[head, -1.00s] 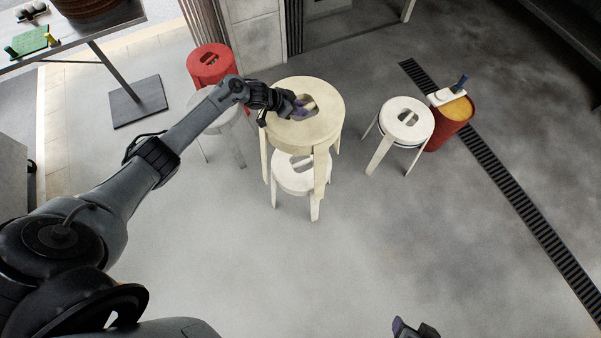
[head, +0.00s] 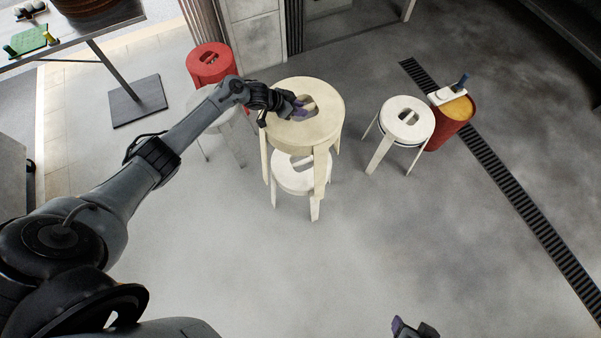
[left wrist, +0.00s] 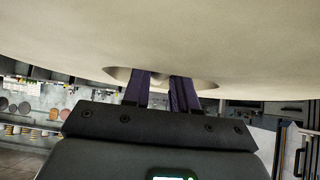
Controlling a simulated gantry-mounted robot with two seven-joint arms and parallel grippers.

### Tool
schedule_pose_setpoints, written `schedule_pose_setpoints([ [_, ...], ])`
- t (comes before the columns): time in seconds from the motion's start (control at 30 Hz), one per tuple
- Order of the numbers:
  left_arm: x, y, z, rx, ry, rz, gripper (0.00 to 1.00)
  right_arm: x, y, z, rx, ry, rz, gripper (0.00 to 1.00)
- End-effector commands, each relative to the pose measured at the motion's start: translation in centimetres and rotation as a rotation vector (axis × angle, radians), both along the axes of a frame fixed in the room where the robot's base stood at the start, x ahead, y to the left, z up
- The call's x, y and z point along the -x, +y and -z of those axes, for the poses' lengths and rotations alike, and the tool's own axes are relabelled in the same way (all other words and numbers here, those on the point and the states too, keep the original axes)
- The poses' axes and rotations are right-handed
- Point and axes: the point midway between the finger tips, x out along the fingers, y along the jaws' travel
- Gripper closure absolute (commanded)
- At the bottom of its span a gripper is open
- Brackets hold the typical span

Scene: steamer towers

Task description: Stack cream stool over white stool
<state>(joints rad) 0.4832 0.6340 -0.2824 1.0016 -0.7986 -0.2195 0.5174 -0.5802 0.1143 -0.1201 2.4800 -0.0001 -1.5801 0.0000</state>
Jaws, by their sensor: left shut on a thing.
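The cream stool (head: 318,130) is upright in the middle of the head view, its seat above the white stool (head: 290,183). Its legs come down around the white stool's seat; whether the two touch, I cannot tell. My left gripper (head: 301,108) is shut on the cream stool at the slot in its seat. In the left wrist view the purple fingers (left wrist: 162,92) go into the slot of the cream seat (left wrist: 200,40). Part of my right gripper (head: 402,328) shows at the bottom edge, its jaws unclear. The white stool is partly hidden by the cream one.
Another white stool (head: 407,112) stands at the right by a red drum (head: 447,136) with a white item on top. A red stool (head: 208,58) and a pale stool (head: 222,125) stand behind my left arm. The front floor is clear.

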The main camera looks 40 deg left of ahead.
Motion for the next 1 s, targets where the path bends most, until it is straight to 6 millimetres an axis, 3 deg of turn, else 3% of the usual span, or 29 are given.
schedule_pose_setpoints([
  [1.0,-0.2,0.0,0.8,0.001,-0.006,0.000,1.00,0.0,-0.2,0.9,0.008,0.000,-0.006,0.39],
])
